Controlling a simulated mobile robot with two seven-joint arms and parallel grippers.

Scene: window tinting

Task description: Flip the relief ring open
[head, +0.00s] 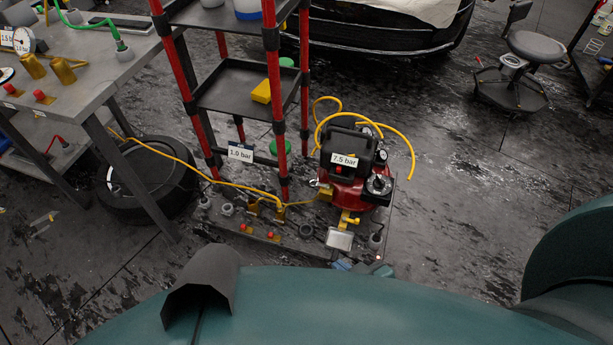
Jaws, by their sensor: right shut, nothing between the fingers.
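A red compressor (343,190) with a black top and a label reading 7.5 bar (344,160) stands on a dark base plate (290,240) on the floor. A dark round knob or gauge (379,185) sits on its right side. Small metal fittings (322,184) show on its left side. I cannot make out the relief ring for certain at this size. My right gripper (364,267) shows small and partly hidden at the front edge of the plate, below the compressor. It is shut and empty, apart from the compressor. My left gripper is not in view.
A yellow hose (190,166) runs from the left to the plate's fittings. A silver pad (339,239) lies before the compressor. A red-posted shelf (240,85), tyre (148,180) and workbench (80,70) crowd the left. Open floor (470,190) lies right, with a stool (543,47) beyond.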

